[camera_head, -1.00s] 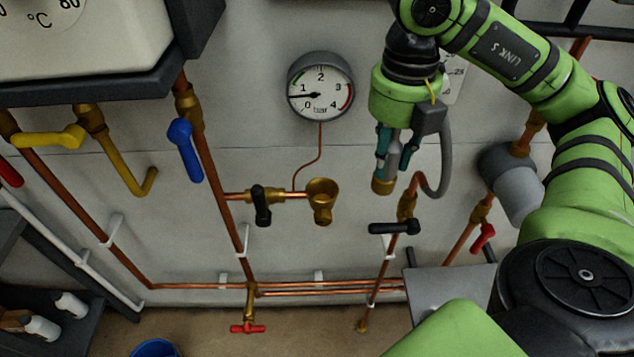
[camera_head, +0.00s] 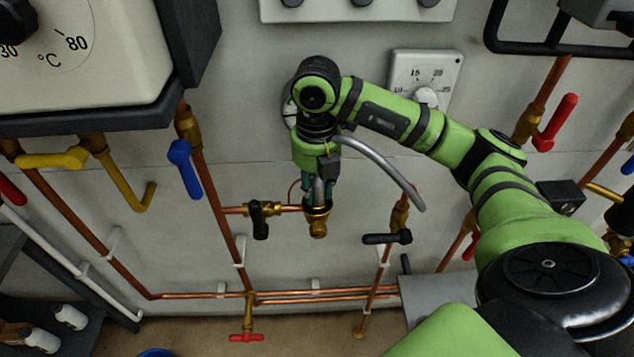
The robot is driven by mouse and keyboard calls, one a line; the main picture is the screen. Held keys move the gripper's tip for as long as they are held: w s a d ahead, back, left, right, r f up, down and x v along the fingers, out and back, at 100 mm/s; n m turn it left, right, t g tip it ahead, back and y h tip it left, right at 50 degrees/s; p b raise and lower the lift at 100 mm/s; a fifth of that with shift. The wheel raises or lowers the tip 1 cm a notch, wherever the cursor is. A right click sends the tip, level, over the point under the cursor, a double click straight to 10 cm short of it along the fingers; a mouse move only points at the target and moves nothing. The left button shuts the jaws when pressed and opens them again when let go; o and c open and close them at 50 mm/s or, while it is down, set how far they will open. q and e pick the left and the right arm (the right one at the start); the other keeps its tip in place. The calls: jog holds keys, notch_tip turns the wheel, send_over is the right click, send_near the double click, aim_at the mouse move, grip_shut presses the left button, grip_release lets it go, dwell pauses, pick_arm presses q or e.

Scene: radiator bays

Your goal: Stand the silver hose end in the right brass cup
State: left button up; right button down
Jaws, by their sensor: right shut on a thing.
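My right gripper (camera_head: 318,197) points down and is shut on the silver hose end (camera_head: 318,187), which stands nearly upright between its teal fingers. A grey hose (camera_head: 385,166) arcs away from it to the right. The gripper is directly over a brass cup (camera_head: 318,225) on the short copper branch pipe. The fingertips overlap the cup's rim in the picture. The hose end's lower tip is hidden there, so I cannot tell whether it is inside the cup or just above it. I can make out only this one cup. My left gripper is not in view.
A black-handled valve (camera_head: 260,216) sits close left of the cup. Another black lever (camera_head: 387,238) is on the pipe to the right. My arm covers most of the pressure gauge (camera_head: 288,110). A blue lever (camera_head: 184,166) hangs farther left.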

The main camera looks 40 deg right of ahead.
jog(key=shift+f, duration=0.3)
jog(key=shift+f+b, duration=0.45)
jog(key=shift+b, duration=0.05)
jog(key=c, duration=0.9)
grip_release()
jog(key=shift+r, duration=0.1)
jog(key=shift+r, duration=0.1)
